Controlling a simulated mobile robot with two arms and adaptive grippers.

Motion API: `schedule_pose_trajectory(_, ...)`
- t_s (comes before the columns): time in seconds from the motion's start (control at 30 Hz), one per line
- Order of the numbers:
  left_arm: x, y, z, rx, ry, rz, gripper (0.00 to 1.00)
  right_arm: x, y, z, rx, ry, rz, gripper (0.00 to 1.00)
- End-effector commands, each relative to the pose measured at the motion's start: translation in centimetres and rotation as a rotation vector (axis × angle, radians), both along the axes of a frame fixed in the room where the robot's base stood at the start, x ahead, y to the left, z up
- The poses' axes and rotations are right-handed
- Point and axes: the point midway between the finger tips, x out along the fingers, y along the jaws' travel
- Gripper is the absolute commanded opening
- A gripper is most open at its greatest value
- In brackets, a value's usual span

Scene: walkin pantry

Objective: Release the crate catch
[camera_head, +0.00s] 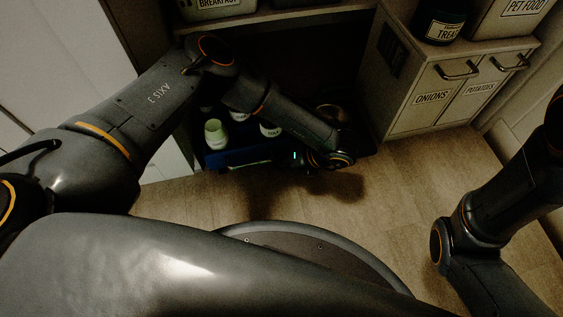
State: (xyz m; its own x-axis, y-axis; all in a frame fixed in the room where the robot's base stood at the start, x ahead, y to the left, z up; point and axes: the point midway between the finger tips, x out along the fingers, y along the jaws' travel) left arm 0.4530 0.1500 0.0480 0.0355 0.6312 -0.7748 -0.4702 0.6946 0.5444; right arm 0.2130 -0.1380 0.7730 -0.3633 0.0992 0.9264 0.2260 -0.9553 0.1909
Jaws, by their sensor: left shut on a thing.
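A blue crate (222,158) sits low under the shelf, near the floor, with several bottles in it. My left arm comes in from the left and reaches down to the crate's front right. My left gripper (289,159) is at the crate's front, shut on a small part there that appears to be the crate catch. The dark fingers and my wrist hide the catch, so its position does not show. My right arm is at the right edge, and its gripper is out of view.
A cabinet with doors labelled onions (432,97) and potatoes (480,88) stands right of the crate. A dark treats jar (441,22) and a pet food bin (512,17) stand on it. A breakfast bin (215,6) is on the shelf above. The wooden floor (400,185) is clear.

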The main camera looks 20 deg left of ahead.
Motion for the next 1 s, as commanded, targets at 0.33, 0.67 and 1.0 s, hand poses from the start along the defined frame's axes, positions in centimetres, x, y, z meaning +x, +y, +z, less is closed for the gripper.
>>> schedule_pose_trajectory(0.33, -0.24, 0.03, 0.1, 0.192, 0.131, -0.001, 0.0, 0.03, -0.01, 0.24, 0.0, 0.001, -0.001, 0.4)
schedule_pose_trajectory(0.67, -0.37, 0.26, 0.4, 0.375, 0.255, 0.0, 0.0, 0.05, 0.0, -0.09, 0.0, 0.001, -0.001, 0.4)
schedule_pose_trajectory(1.0, -0.36, 0.4, 0.65, 0.462, 0.313, 0.0, 0.0, 0.07, 0.0, -0.19, 0.0, 0.002, -0.001, 0.4)
